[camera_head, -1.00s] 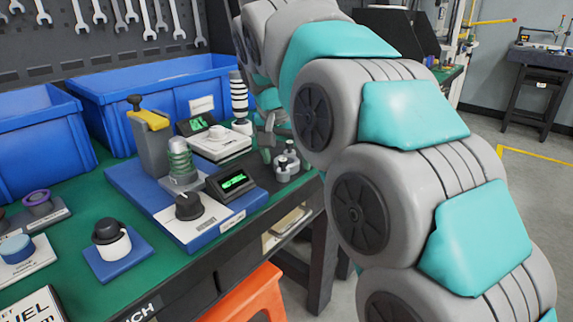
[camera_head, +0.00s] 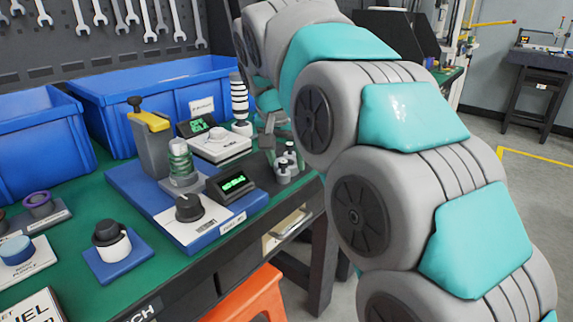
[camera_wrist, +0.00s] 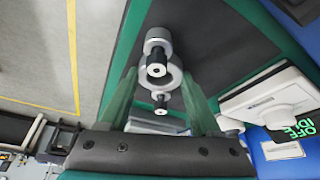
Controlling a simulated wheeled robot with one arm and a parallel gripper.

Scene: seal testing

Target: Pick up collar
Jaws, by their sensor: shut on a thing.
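A grey metal collar (camera_wrist: 174,78) shows in the wrist view between the tips of my gripper (camera_wrist: 159,80). The translucent green fingers stand on either side of it and are shut on it. A grey cylindrical part with a dark hole (camera_wrist: 157,50) is just beyond the collar. A smaller part with a dark centre (camera_wrist: 160,104) shows on the near side; whether it touches the collar is unclear. In the head view my gripper (camera_head: 272,136) is partly hidden by my arm, beside the small group of grey metal parts (camera_head: 287,163).
A blue tester base (camera_head: 130,185) with a clamp and a lit display (camera_head: 233,183) stands left of the grey parts. A white instrument (camera_wrist: 265,97) is close to the right finger. Blue bins (camera_head: 150,95) line the back. The bench edge is near.

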